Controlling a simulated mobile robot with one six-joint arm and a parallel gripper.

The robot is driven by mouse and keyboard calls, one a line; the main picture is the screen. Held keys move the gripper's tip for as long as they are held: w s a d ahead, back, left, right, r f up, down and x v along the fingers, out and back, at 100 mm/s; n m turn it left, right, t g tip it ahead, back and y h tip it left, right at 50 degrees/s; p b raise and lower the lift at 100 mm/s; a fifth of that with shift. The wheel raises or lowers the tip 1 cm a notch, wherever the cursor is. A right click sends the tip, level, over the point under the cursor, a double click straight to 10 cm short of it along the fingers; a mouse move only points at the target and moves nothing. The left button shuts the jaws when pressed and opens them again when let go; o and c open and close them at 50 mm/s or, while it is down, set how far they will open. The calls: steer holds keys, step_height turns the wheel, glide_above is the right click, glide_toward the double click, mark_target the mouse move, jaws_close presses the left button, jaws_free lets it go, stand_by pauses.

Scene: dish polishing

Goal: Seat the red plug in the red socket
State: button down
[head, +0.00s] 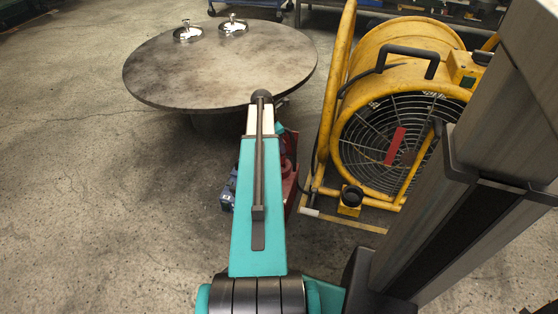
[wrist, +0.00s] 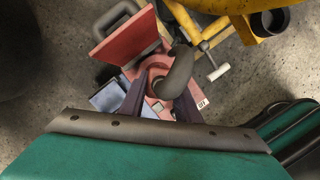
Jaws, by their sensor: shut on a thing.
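In the wrist view, my gripper (wrist: 158,98) has its two dark fingers around the red plug (wrist: 154,70), shut on it. A thick grey curved piece rises from the plug on the right. The red socket (wrist: 124,40) shows its square flap standing open behind the plug, with a red body beneath. The plug overlaps the socket body from this angle; I cannot tell how deep it sits. In the head view, my teal arm hides the gripper and the plug. Part of the red socket unit (head: 291,188) shows to the right of the arm.
A blue part (wrist: 108,96) sits beside the red socket; it also shows in the head view (head: 228,190). A yellow fan (head: 400,120) in a tube frame stands close on the right. A round table (head: 220,75) with two shiny dishes stands behind. Floor at left is clear.

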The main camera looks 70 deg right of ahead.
steer(key=shift+f, duration=0.8)
steer(key=shift+f+b, duration=1.15)
steer(key=shift+f, duration=1.35)
steer(key=shift+f, duration=0.1)
steer(key=c, duration=1.3)
jaws_free()
steer(key=shift+c, duration=0.2)
steer(key=p+v, duration=0.4)
steer(key=v, duration=0.8)
steer(key=shift+p, duration=0.4)
steer(key=shift+a, duration=0.1)
